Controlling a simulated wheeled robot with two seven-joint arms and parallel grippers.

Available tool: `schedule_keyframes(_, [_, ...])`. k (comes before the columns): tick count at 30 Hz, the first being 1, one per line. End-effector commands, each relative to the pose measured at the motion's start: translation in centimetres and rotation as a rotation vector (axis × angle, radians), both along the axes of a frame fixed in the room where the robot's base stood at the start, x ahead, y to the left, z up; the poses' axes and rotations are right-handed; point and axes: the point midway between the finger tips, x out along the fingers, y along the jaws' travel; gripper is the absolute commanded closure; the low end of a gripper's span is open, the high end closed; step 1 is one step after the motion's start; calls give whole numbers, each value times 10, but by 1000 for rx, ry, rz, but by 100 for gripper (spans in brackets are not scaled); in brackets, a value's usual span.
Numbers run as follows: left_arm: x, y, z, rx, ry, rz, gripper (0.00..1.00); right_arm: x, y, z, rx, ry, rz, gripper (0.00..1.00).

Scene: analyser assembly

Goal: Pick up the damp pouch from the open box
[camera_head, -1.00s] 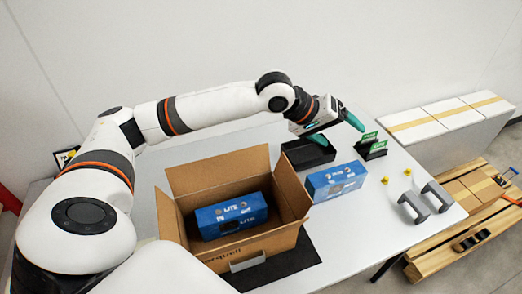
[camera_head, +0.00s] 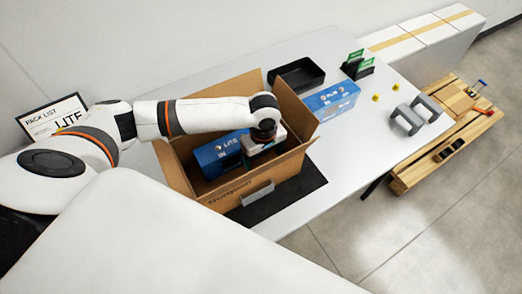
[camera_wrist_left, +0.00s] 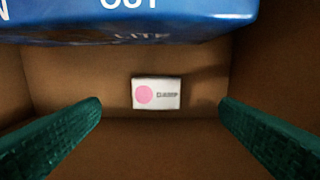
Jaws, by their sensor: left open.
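The open cardboard box (camera_head: 232,196) stands on the white table with its flaps up. In the left wrist view a small white pouch (camera_wrist_left: 157,93) with a pink round mark and dark print lies flat on the box floor. My left gripper (camera_wrist_left: 160,115) is open inside the box, its two green fingers apart on either side of the pouch, above it and not visibly touching it. In the head view the fingers and the pouch are hidden by my wrist and the box. My right gripper is not in view.
A blue carton (camera_head: 222,155) lies in the box; it also fills the top of the left wrist view (camera_wrist_left: 120,22). A second blue carton (camera_head: 331,100), a black tray (camera_head: 297,76), green cards (camera_head: 356,58), yellow pieces (camera_head: 375,98) and grey brackets (camera_head: 409,118) stand on the table to the right.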

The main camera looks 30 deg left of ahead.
Motion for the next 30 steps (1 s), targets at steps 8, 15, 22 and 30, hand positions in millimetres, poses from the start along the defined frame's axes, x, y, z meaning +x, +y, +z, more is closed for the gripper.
schedule_keyframes(8, [-1,1,-26,1,1,-1,15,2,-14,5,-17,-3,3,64])
schedule_keyframes(15, [-2,6,-59,1,0,-1,15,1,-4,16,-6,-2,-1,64])
schedule_keyframes(22, [-2,6,-76,0,-2,-2,15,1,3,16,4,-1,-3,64])
schedule_keyframes(30, [-2,6,-76,-1,-2,-2,31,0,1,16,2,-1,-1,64])
